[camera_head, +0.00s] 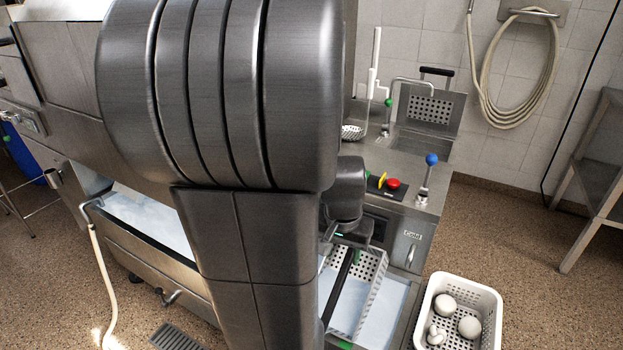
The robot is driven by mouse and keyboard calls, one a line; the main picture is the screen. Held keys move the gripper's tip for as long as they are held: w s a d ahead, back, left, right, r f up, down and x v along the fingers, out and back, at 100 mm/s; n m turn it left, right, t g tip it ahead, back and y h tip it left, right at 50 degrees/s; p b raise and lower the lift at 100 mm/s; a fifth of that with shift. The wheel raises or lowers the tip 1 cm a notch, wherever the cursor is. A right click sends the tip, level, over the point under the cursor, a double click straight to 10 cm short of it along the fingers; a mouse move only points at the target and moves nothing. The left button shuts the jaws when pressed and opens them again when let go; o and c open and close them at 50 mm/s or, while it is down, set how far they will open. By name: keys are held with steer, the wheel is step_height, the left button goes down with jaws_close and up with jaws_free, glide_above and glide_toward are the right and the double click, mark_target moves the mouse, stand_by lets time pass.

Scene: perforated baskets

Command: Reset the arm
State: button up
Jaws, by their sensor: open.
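My arm fills the left and middle of the head view as a large ribbed grey metal shape. My gripper (347,232) is the dark part just right of it, small and partly hidden behind the arm. It is open, above the far end of a perforated metal basket (369,292). A black bar (341,284) with a green end runs along the basket. I cannot tell whether the gripper touches the bar or the basket.
The basket sits in a trough (398,305) of pale liquid. Behind is a steel unit with a red button (393,183) and a blue-knobbed lever (430,164). A white crate (490,300) with several white round items stands on the floor at right. A metal table (597,165) stands far right.

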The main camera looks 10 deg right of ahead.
mark_target(347, 264)
steer(key=shift+m+g, duration=0.3)
steer(key=w+f, duration=0.1)
steer(key=f, duration=0.2)
steer(key=w+d+f+b, duration=0.1)
steer(key=f, duration=0.2)
steer(key=w+d+f+b, duration=0.1)
steer(key=f, duration=0.2)
steer(key=shift+w+d+f, duration=0.1)
steer(key=shift+d+f, duration=0.1)
steer(key=shift+f, duration=0.05)
